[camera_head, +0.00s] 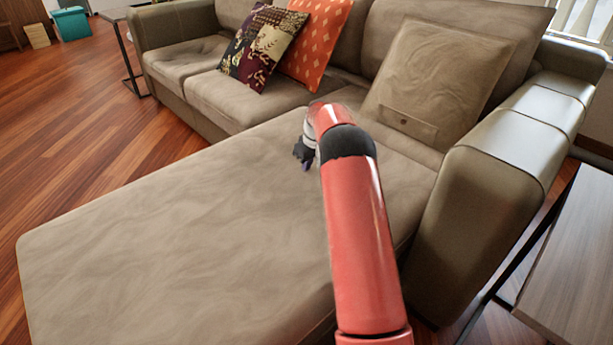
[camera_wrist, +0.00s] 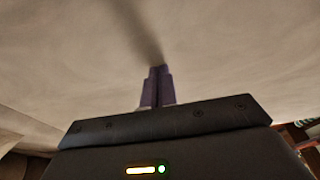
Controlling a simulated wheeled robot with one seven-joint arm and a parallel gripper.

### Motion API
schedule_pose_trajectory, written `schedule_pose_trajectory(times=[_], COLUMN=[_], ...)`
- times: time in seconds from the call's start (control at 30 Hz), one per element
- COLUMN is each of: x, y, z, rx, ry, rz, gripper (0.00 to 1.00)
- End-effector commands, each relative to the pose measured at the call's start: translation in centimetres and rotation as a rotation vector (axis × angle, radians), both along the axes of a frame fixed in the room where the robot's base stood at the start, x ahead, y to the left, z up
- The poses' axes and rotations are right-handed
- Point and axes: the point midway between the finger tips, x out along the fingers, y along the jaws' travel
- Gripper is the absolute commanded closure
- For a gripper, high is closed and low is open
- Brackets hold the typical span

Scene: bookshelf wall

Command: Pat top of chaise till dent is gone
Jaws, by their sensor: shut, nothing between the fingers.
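The chaise (camera_head: 180,235) is the long brown-grey cushion of the sofa, reaching toward the lower left in the head view. Its top shows soft wrinkles and swirls; I cannot make out a distinct dent. My gripper (camera_head: 306,163) is over the back part of the chaise, fingers pointing down, partly hidden by my red arm. In the wrist view my gripper (camera_wrist: 158,72) shows its two purple fingers together and empty, with the chaise surface (camera_wrist: 70,70) filling the view. A dark shadow meets the fingertips. I cannot tell whether they touch the surface.
A patterned pillow (camera_head: 262,45), an orange pillow (camera_head: 313,38) and a large brown-grey cushion (camera_head: 440,80) lean along the sofa back. The armrest (camera_head: 500,165) rises right of the chaise. A wooden side table (camera_head: 580,260) stands at the right. Wood floor (camera_head: 70,150) is open at left.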

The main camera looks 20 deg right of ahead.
Motion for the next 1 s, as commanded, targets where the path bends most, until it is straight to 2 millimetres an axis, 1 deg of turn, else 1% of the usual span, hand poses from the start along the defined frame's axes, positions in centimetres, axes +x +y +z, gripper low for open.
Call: schedule_pose_trajectory(times=[0.27,0.3,0.47,0.6,0.67,1.0], x=[-0.1,0.0,0.0,0.0,0.0,0.0], y=[0.0,0.0,0.0,0.0,0.0,0.0], z=[-2.5,-2.6,-1.5,0.3,0.9,0.9], rx=[0.001,0.0,0.0,0.0,0.0,0.0], ry=[0.003,0.002,0.002,0.002,0.002,0.002], rz=[0.0,-0.001,-0.001,-0.001,-0.001,0.0], gripper=[1.0,1.0,1.0,1.0,1.0,1.0])
